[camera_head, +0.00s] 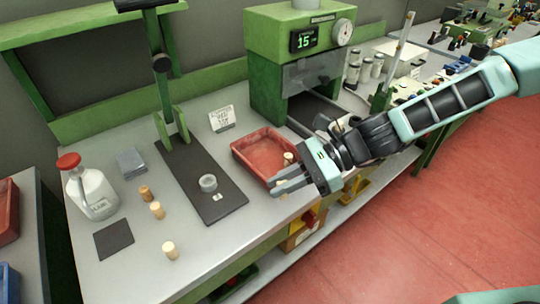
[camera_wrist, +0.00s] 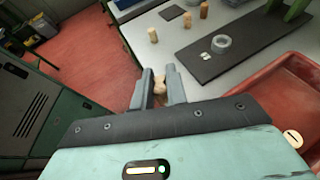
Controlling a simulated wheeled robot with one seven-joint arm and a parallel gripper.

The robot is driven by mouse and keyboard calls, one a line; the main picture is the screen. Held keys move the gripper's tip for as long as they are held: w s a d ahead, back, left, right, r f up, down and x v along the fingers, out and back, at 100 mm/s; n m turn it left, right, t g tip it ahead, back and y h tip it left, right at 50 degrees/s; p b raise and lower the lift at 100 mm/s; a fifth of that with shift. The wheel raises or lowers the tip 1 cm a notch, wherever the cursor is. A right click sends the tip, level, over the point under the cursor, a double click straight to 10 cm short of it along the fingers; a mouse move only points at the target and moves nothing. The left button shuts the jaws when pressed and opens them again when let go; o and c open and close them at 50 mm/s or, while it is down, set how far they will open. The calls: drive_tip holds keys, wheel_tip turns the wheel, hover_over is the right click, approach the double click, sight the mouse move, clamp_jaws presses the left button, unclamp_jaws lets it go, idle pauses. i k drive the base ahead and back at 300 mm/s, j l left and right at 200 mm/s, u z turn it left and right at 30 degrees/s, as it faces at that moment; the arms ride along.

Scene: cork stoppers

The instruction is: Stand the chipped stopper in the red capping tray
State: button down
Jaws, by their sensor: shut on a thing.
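My gripper (camera_head: 277,187) is shut on a pale cork stopper (camera_wrist: 159,84), which shows between the fingers in the wrist view. Its outline looks uneven, but I cannot clearly make out a chip. The red capping tray (camera_head: 243,157) lies on the bench; my gripper is at its near right side, outside the rim. The tray also shows at the right of the wrist view (camera_wrist: 262,78). Another stopper (camera_head: 288,158) stands in the tray's right part. Three more stoppers stand apart on the bench: a darker one (camera_head: 145,193), a tan one (camera_head: 157,210) and a pale one (camera_head: 170,250).
A dark mat (camera_head: 215,200) with a grey ring (camera_head: 208,183) lies left of the tray, under a green press stand (camera_head: 172,125). A green machine (camera_head: 290,75) stands behind the tray. A white red-capped bottle (camera_head: 90,190) is far left. The bench's front edge runs below my gripper.

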sight(270, 151)
drive_tip(key=i, duration=0.85)
drive_tip(key=j+u, duration=0.1)
drive_tip(key=j, duration=0.45)
